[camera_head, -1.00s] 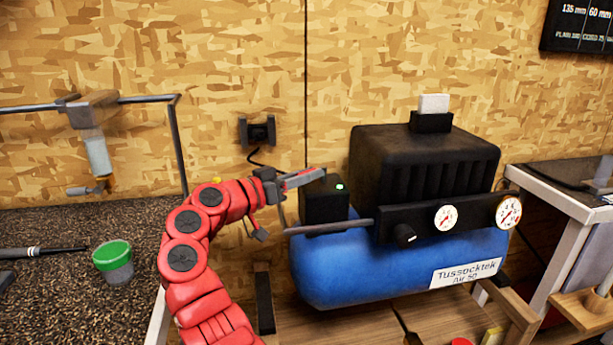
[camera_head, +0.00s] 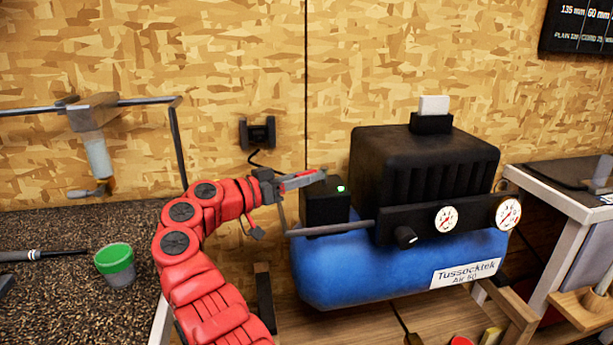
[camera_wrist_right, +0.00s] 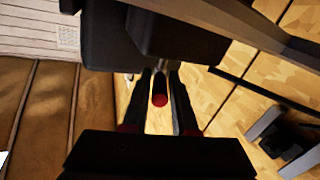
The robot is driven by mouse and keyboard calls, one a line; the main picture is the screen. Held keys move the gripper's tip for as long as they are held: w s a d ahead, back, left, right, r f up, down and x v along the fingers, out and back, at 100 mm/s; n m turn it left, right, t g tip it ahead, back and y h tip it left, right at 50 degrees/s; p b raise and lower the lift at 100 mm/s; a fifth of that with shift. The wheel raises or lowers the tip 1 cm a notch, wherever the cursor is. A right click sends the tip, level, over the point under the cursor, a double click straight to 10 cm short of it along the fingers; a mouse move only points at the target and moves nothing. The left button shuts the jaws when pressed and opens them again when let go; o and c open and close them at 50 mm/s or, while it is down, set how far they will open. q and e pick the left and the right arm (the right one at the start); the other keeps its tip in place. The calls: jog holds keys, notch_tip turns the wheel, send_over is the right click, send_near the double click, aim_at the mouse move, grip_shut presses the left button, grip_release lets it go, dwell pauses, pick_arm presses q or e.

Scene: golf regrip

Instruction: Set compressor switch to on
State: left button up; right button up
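The compressor has a blue tank (camera_head: 370,265) and a black ribbed cover (camera_head: 425,165), and sits right of centre in the head view. A black switch box (camera_head: 325,208) with a lit green light is at its left end. My right gripper (camera_head: 314,178) is at the top left of this box. In the right wrist view, a dark lever with a red tip (camera_wrist_right: 159,100) sticks out between the fingers of my right gripper (camera_wrist_right: 163,80). The fingers stand apart with gaps beside the lever. The head view does not show the lever's position clearly. My left gripper is not in view.
Two gauges (camera_head: 444,219) and a black knob (camera_head: 405,236) are on the compressor's front panel. A metal pipe (camera_head: 340,228) runs below the switch box. A green-lidded cup (camera_head: 115,262) stands on the left bench.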

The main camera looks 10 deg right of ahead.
jog(key=o, duration=0.3)
jog(key=v, duration=0.7)
jog(key=shift+a, duration=0.2)
jog(key=shift+s, duration=0.1)
jog(key=shift+c, duration=0.2)
